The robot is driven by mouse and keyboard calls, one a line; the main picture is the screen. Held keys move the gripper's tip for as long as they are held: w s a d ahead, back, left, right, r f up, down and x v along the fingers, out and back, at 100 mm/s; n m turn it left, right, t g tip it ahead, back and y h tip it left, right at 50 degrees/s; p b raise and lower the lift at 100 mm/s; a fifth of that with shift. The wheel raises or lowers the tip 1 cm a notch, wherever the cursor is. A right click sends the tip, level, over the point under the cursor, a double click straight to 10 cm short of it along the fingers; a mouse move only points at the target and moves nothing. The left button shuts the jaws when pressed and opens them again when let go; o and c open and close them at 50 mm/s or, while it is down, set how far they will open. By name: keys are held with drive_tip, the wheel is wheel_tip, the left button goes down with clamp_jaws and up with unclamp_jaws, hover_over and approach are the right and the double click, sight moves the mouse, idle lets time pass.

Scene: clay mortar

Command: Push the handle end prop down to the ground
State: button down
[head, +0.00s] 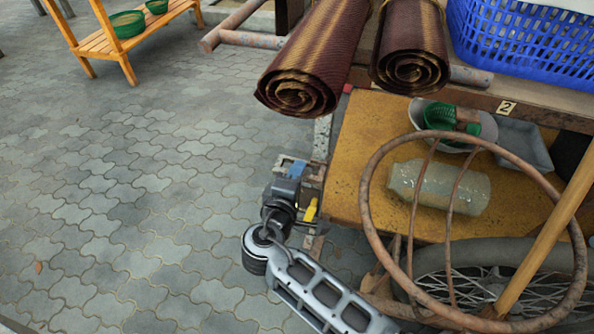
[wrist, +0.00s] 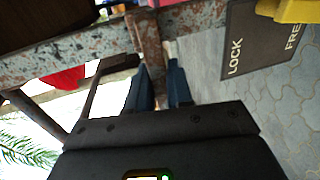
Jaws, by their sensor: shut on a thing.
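The prop looks to be the rusty, paint-chipped post (wrist: 152,50) in the wrist view; it comes down from a worn grey frame bar (wrist: 60,72) and runs between my fingers. My gripper (wrist: 160,88) has its two blue fingers closed on this post. In the head view my gripper (head: 291,168) is beside the cart's left edge, below the rolled mats. A pale, speckled upright (head: 322,138) shows just above it. The prop's foot is hidden from both views, so I cannot tell whether it touches the ground.
Two rolled mats (head: 310,60) lie on the cart above my gripper, with a blue basket (head: 528,45). A rusty handle bar (head: 235,22) sticks out left. A LOCK/FREE plate (wrist: 255,45) is close by. A wooden bench (head: 105,42) stands far left; the paving (head: 130,190) is open.

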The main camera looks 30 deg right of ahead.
wheel_tip(320, 180, down, 4)
drive_tip(key=shift+r+b, duration=0.1)
drive_tip(key=shift+b, duration=0.65)
drive_tip(key=c, duration=1.1)
unclamp_jaws()
drive_tip(key=shift+c, duration=0.2)
drive_tip(key=p+v, duration=0.2)
drive_tip(key=v, duration=0.6)
